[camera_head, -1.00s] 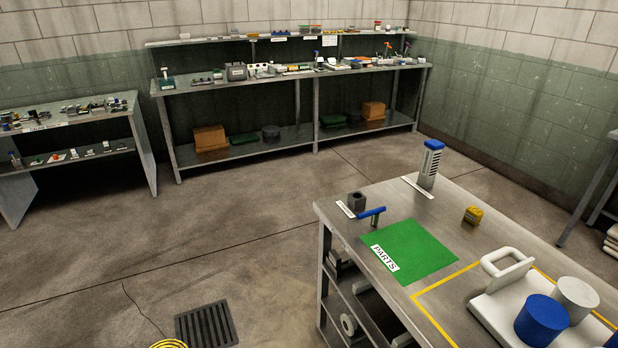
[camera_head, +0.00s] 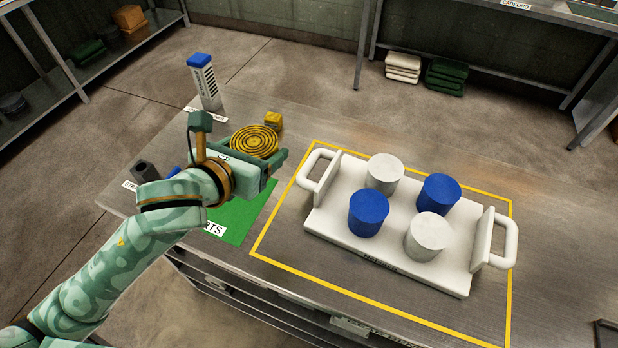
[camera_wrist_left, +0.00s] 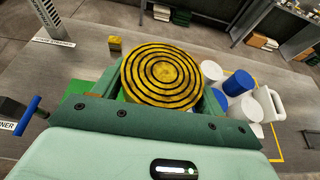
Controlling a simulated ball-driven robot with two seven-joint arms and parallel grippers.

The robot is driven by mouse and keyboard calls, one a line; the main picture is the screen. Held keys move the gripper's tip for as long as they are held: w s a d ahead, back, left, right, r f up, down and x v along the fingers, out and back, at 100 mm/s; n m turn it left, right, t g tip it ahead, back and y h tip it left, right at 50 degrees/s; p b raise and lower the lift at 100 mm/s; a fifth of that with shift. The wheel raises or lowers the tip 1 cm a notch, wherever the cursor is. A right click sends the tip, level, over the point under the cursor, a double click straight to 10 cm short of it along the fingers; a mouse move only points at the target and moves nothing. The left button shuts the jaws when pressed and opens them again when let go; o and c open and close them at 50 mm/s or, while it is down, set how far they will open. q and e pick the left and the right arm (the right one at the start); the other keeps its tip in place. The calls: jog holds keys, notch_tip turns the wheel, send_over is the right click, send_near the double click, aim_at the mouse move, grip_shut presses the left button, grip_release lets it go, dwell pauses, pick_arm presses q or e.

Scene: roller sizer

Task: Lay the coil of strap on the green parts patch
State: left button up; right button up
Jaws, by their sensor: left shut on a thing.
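The coil of strap (camera_head: 255,142) is a round yellow and black spiral. My left gripper (camera_head: 264,158) is shut on it and holds it over the bench, near the far part of the green parts patch (camera_head: 240,219). In the left wrist view the coil (camera_wrist_left: 162,75) sits between the two green fingers (camera_wrist_left: 160,92). The patch lies on the metal bench, partly hidden by my left arm and gripper; a green strip of it shows beside the coil in that view. I cannot tell whether the coil touches anything below. My right gripper is not in view.
A white tray (camera_head: 330,222) with two handles carries blue and white cylinders inside a yellow outline, right of the patch. A small yellow block (camera_head: 273,121) and a blue-topped upright holder (camera_head: 205,85) stand behind the coil. A dark grey block (camera_head: 146,171) stands at left.

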pick_arm(q)
jog(key=w+d+m+g+h+p, duration=0.1)
jog(key=w+m+h+p, duration=0.1)
jog(key=w, duration=0.4)
jog(key=shift+w+d+f+m+g+h, duration=0.3)
jog(key=shift+w+m+g+h, duration=0.1)
jog(key=shift+m+h, duration=0.2)
jog(key=s+a+f+m, duration=0.1)
jog(key=f, duration=0.3)
jog(key=s+a+f+m+g+h, duration=0.1)
jog(key=f, duration=0.3)
jog(key=s+f+g+h+p, duration=0.1)
jog(key=s+f, duration=0.1)
jog(key=f, duration=0.2)
jog(key=shift+a+f+m, duration=0.1)
jog(key=shift+a+m, duration=0.3)
jog(key=shift+s+a+f, duration=0.15)
jog(key=shift+f, duration=0.2)
